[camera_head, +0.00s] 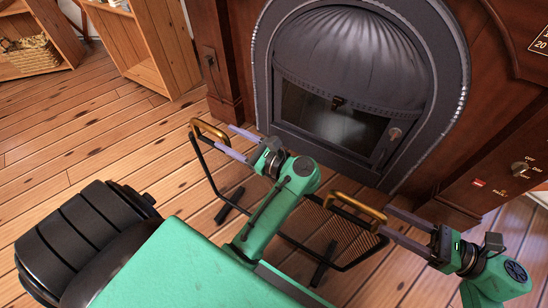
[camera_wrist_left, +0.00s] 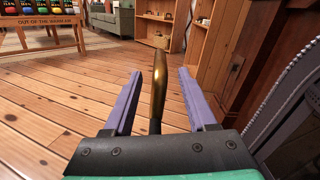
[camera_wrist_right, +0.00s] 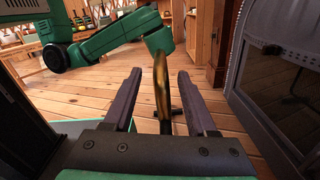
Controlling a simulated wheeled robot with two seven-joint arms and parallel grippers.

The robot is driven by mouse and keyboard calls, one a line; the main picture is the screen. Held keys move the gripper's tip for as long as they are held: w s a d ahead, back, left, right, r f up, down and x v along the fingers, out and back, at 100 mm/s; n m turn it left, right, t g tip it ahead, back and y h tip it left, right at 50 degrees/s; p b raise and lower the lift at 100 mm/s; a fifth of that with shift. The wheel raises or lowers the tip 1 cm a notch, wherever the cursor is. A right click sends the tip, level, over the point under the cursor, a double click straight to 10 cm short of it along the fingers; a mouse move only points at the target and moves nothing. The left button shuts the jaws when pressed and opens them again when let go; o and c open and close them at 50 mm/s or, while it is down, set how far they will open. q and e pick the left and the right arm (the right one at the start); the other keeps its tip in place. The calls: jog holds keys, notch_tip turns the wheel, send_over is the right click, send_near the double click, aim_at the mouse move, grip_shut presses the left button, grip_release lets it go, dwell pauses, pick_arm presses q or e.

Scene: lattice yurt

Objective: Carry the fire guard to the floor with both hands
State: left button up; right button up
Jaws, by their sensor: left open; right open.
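The fire guard (camera_head: 292,246) stands on the wooden floor in front of the stove. It has a dark mesh panel, black feet and two brass handles. My left gripper (camera_head: 226,142) is open, its fingers on either side of the left brass handle (camera_head: 207,129). That handle also shows between the fingers in the left wrist view (camera_wrist_left: 158,72). My right gripper (camera_head: 383,222) is open at the right brass handle (camera_head: 352,205), which stands between its fingers in the right wrist view (camera_wrist_right: 162,88). My left arm hides part of the guard's middle.
The dark arched stove (camera_head: 345,80) with a glass door stands close behind the guard. Wooden shelves (camera_head: 150,45) and a basket (camera_head: 32,52) are at the upper left. The plank floor (camera_head: 90,150) on the left is clear.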

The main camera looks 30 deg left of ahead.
jog(key=d, duration=0.5)
